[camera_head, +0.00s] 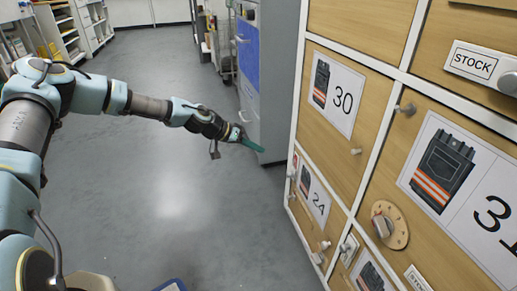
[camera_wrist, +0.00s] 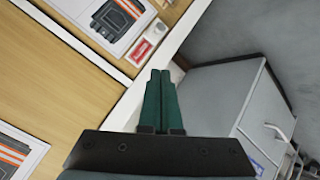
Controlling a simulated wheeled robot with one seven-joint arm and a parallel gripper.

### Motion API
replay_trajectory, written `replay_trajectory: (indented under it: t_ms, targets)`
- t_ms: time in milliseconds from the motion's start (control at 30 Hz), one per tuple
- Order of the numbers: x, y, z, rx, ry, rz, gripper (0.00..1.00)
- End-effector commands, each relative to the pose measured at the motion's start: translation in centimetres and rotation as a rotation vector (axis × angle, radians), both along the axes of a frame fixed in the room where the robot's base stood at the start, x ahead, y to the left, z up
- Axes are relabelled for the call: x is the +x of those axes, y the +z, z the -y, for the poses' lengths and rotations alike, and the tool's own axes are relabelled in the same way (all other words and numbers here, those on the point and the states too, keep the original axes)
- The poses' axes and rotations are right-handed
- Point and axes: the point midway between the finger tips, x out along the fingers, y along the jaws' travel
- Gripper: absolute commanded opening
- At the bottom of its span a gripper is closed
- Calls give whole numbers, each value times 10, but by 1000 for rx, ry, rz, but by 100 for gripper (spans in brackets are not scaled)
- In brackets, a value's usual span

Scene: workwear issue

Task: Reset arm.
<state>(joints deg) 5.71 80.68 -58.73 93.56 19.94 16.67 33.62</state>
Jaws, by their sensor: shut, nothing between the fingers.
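My gripper (camera_head: 252,145) is at the end of my arm, which reaches out from the left over the open floor in the head view. Its green fingers point toward the wooden lockers, and a gap of floor shows between them and the locker fronts. In the wrist view my gripper (camera_wrist: 160,80) shows its two green fingers side by side and together. It is shut and empty.
Wooden lockers (camera_head: 338,148) with white frames, numbered picture labels and knobs fill the right side.

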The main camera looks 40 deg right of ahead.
Motion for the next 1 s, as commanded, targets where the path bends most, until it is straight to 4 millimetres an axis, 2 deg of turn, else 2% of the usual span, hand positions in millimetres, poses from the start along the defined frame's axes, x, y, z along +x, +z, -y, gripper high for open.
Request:
replay_trajectory:
  t_ms: [367, 467, 533, 667, 867, 1000]
  targets:
    - [0, 0, -1, 3, 0, 3, 0]
    - [-1, 1, -11, 37, -6, 11, 0]
    - [-1, 2, -28, 87, -7, 23, 0]
    - [3, 5, -79, 231, 15, 49, 0]
    - [18, 20, -182, 477, 137, 77, 0]
    - [27, 45, -257, 627, 279, 84, 0]
